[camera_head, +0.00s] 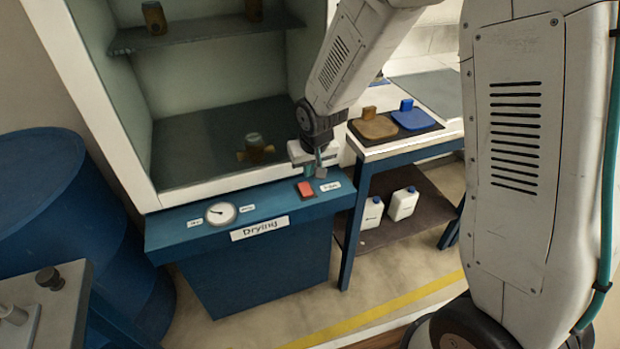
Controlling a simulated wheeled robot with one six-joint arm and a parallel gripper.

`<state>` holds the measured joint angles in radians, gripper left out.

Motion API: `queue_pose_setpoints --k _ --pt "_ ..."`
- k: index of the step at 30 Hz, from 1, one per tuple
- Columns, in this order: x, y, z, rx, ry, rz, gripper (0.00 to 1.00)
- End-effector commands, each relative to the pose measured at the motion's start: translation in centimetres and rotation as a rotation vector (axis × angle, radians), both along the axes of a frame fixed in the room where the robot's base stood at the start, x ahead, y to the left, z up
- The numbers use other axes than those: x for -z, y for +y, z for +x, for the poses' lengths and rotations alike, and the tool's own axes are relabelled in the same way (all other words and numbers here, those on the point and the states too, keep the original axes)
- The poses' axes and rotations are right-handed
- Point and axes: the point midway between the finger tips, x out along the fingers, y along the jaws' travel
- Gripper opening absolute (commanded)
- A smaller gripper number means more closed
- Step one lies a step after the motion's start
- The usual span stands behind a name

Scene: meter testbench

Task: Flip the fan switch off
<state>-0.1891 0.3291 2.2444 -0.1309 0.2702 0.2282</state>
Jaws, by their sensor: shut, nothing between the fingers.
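A red switch (305,189) sits on the blue front ledge of the drying cabinet, beside a small white label (330,186) whose text is too small to read surely. My gripper (320,172) is shut and empty. It points down close above the ledge, just behind and to the right of the red switch. I cannot tell whether it touches the ledge. Which way the switch is tilted is too small to tell.
A round dial (221,213) and a "Drying" sign (259,228) are on the ledge. Brown items stand inside the open cabinet (190,150). A bench at right holds brown and blue pads (415,120), with white bottles (403,204) below. A blue barrel (60,220) stands left.

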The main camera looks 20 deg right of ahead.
Motion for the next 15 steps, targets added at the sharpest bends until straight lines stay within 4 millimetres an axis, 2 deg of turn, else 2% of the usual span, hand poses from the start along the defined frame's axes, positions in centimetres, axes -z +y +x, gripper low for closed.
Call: queue_pose_setpoints --k 1,6,11,15 --pt "-1.3 0.0 -0.3 0.0 -0.005 0.0 0.0" --pt "-4.4 -0.2 -1.4 0.002 -0.004 0.001 0.0" --pt "-6.3 -0.3 -2.2 0.001 -0.003 0.001 0.0" --pt "-7.0 -0.3 -2.5 0.001 0.0 0.0 0.0"
